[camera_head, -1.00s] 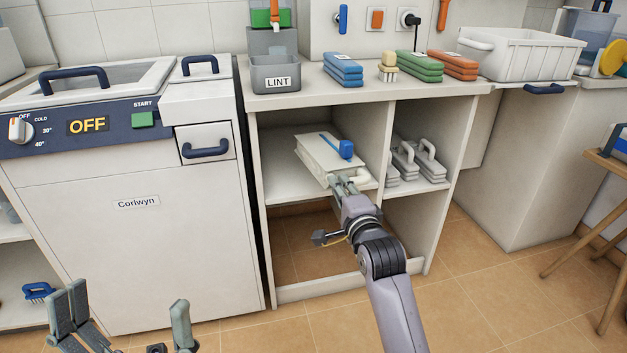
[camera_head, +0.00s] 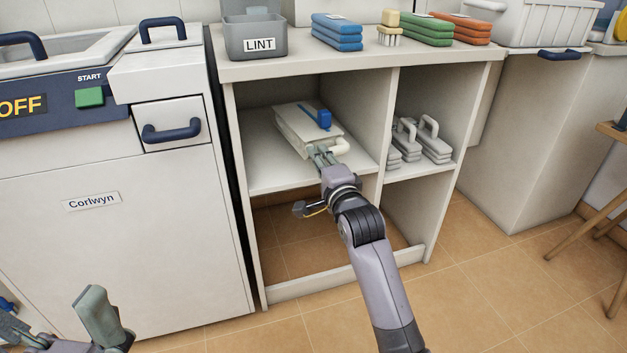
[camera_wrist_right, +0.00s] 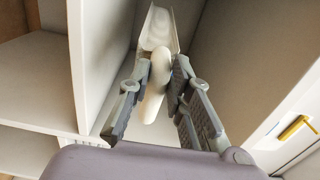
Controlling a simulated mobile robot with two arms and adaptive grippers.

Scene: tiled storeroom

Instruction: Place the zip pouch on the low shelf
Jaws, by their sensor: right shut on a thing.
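A white flat, box-like thing with a blue strip and blue tab (camera_head: 308,128), which looks like the zip pouch, is in the left bay of the low cabinet, over its shelf (camera_head: 275,180). Whether its underside touches the shelf cannot be told. My right gripper (camera_head: 322,157) reaches in from the front at the thing's near end. In the right wrist view its fingers (camera_wrist_right: 155,100) are shut on a cream, rounded, handle-like part (camera_wrist_right: 157,88). My left gripper (camera_head: 55,330) is at the bottom left, its fingers apart and empty, partly cut off by the frame.
A divider (camera_head: 390,120) stands just right of my right gripper. Grey handled blocks (camera_head: 425,142) fill part of the right bay. The space under the left shelf is empty. A LINT bin (camera_head: 255,38) and coloured cloth stacks stand on top. A washer (camera_head: 110,210) is at left.

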